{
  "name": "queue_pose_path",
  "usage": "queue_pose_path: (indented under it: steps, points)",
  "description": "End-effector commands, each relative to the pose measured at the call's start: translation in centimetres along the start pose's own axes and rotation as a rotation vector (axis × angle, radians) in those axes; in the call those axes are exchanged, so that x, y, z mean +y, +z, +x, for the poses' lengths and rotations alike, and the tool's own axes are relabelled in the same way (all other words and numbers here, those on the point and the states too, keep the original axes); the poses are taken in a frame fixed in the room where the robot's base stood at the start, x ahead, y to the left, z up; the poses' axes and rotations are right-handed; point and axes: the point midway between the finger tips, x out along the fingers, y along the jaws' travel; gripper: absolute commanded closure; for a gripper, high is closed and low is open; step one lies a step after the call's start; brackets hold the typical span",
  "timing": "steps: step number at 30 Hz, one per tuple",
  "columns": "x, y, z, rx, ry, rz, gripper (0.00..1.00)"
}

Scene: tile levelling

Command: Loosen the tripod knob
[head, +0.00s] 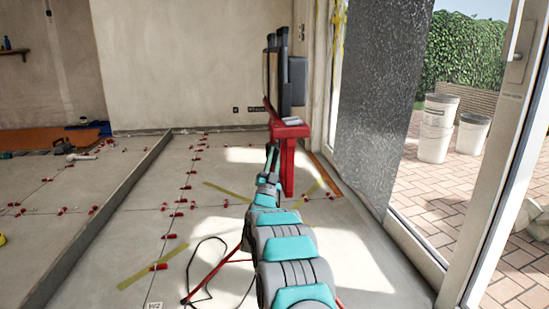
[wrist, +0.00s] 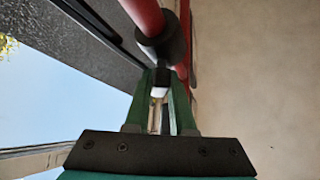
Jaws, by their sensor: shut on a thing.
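In the wrist view a red pole (wrist: 143,12) with a black collar (wrist: 158,42) comes down from the top edge. A small dark knob (wrist: 160,76) with a pale end sits below the collar. My gripper (wrist: 161,84) is shut on the knob, its green fingers on either side. In the head view my gripper (head: 272,154) is at the far end of my outstretched arm, in front of a red stand (head: 288,165). The knob is too small or hidden to make out there. Thin red legs (head: 214,271) show on the floor beside my arm, partly hidden by it.
Dark upright panels (head: 284,75) stand on the red stand. A glass door frame (head: 500,160) is on the right, with white buckets (head: 438,128) outside. Tiles with red clips (head: 178,214) cover the floor. A black cable (head: 200,262) lies left of my arm.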

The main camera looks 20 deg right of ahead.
Motion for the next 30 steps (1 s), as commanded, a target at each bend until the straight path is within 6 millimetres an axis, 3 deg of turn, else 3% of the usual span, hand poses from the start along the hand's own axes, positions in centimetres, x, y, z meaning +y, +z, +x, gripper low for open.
queue_pose_path:
  steps: [15, 30]
  points:
    - [0.17, 0.11, -0.07, -0.004, -0.249, -0.252, 1.00]
    - [0.01, 0.09, -0.03, -0.003, -0.302, -0.302, 1.00]
